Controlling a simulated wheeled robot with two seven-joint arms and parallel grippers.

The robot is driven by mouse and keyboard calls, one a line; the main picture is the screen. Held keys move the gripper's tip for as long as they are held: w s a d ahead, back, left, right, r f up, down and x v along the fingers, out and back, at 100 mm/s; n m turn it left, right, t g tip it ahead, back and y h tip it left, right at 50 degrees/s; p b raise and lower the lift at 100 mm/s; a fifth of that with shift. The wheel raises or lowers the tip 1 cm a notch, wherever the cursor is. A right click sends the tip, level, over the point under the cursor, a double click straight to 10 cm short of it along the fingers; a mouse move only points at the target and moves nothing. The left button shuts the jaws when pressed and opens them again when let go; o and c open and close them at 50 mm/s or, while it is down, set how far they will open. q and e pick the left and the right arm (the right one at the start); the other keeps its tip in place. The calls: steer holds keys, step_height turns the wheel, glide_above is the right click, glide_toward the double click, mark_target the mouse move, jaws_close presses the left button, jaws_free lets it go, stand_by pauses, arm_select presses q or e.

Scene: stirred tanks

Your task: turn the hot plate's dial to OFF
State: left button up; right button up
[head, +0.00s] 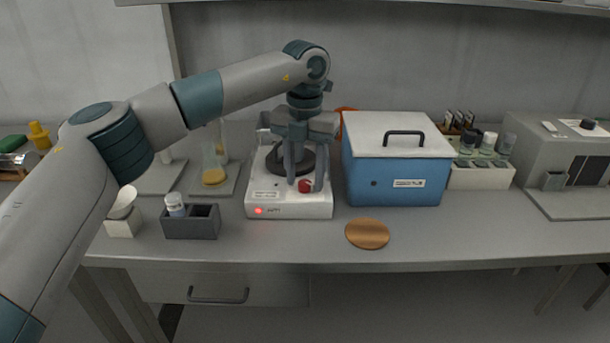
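The white hot plate (263,196) stands on the bench, with a dark round top (272,165) partly hidden behind my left gripper. A red dial (305,186) is at the right of its front part. A red light (258,211) glows on its front face; the dial's marks are too small to read. My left gripper (305,184) points down over the hot plate. Its two fingers are apart, one on each side of the dial, with gaps that seem to show between them and it. My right gripper is not in view.
A blue box (398,182) with a pale lid stands close on the right. A round wooden disc (367,234) lies in front, near the bench edge. A flask (213,170) and a dark two-slot holder (191,225) with a small bottle are on the left.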

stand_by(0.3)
arm_select(q)
steer(key=shift+r, duration=0.5)
step_height(320, 180, up, 9)
step_height(320, 180, up, 7)
glide_above(305, 182)
step_height(305, 182, up, 10)
steer(key=p, duration=1)
steer(key=shift+r, duration=0.2)
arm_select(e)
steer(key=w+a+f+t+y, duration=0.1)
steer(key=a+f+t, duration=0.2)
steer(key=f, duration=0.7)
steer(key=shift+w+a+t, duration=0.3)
